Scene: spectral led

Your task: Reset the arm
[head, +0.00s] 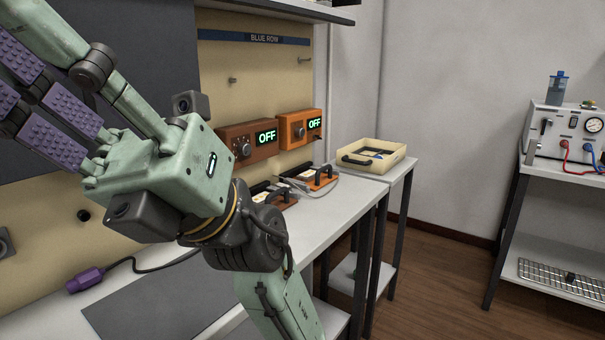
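My gripper (52,80) is raised at the upper left of the head view, with its fingers pointing up and left. It has green-backed fingers with ribbed purple pads. The fingers are stretched out and spread apart, and I see nothing between them. Some fingertips are cut off by the left picture edge. My green wrist and forearm cross in front of the bench and hide part of it.
A purple plug (86,279) lies on a cable near a grey mat (150,300). A cream tray (388,160) stands beyond. An instrument (568,135) sits on a right-hand shelf.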

